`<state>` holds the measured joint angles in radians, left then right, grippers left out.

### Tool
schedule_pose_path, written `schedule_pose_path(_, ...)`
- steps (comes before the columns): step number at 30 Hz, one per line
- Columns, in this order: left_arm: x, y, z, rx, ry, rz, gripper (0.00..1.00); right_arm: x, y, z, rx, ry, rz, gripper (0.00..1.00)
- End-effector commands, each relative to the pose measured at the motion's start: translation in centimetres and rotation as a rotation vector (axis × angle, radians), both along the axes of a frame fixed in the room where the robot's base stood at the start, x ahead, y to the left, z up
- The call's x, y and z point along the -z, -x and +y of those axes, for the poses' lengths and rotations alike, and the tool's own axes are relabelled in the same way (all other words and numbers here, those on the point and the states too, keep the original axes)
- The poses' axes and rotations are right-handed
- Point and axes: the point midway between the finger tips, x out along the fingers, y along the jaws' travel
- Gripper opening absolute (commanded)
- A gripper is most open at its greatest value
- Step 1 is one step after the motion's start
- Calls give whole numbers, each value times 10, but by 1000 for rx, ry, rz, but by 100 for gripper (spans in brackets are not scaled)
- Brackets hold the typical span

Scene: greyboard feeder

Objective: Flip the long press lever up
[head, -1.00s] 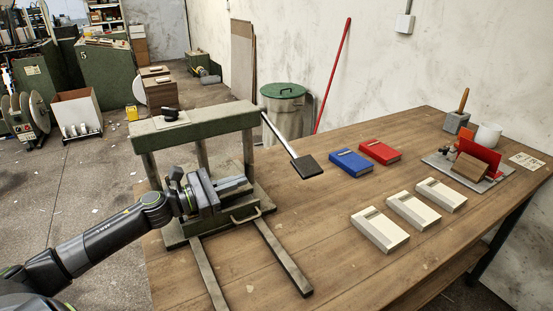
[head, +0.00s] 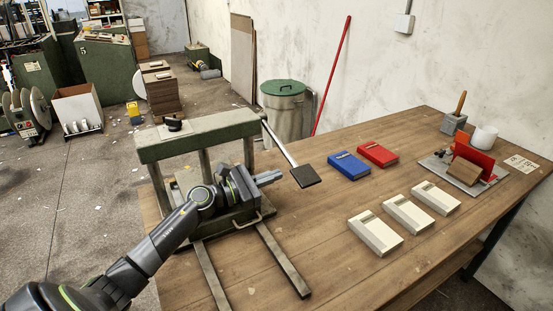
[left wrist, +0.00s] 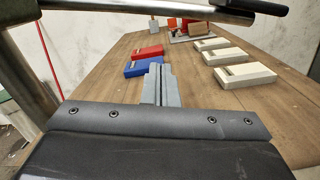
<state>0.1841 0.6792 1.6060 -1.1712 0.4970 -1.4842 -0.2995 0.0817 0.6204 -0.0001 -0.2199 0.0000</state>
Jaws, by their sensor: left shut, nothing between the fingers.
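The green press (head: 205,133) stands at the left end of the wooden table. My left gripper (head: 280,176) is shut and empty, pointing right, below the lever and just left of the pad. In the left wrist view, the shut fingers (left wrist: 159,72) point along the table. My right gripper is not in view.
Blue (head: 348,166) and red (head: 377,154) boxes lie right of the pad. Several cream trays (head: 375,234) lie nearer the front. A grey plate (head: 462,184) with a red part stands at the far right. Two dark rails (head: 283,259) run forward from the press.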

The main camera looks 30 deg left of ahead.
Motion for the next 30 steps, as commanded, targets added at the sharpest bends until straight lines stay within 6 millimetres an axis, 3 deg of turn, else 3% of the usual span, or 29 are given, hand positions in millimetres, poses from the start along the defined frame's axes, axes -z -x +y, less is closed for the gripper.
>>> schedule_pose_path(3, -18, -3, -6, 1, 1, 0, 0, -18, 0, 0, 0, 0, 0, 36)
schedule_pose_path(9, -33, -3, -12, 1, 1, 0, 0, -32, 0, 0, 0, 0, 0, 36)
schedule_pose_path(30, -41, -6, -14, 0, 12, 6, 0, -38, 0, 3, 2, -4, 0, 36)
